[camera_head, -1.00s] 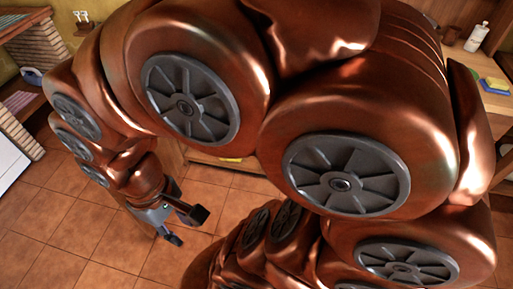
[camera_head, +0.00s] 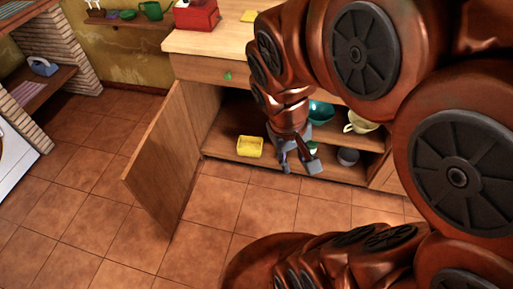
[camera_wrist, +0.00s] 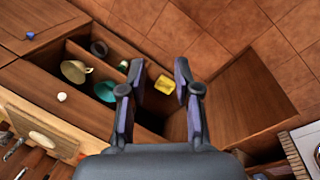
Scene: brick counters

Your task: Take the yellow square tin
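The yellow square tin (camera_head: 250,146) sits on the bottom board of an open low cabinet, near its left side and front edge. It also shows in the wrist view (camera_wrist: 165,84), between and beyond my fingers. My gripper (camera_head: 299,170) is in front of the cabinet opening, to the right of the tin and apart from it. In the wrist view my gripper (camera_wrist: 156,78) has its two fingers spread with nothing between them.
The open cabinet door (camera_head: 163,155) stands out to the left of the tin. A teal bowl (camera_head: 320,112), a cream cup (camera_head: 361,121) and a grey pot (camera_head: 348,156) are inside, to the right. The tiled floor (camera_head: 215,203) in front is clear.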

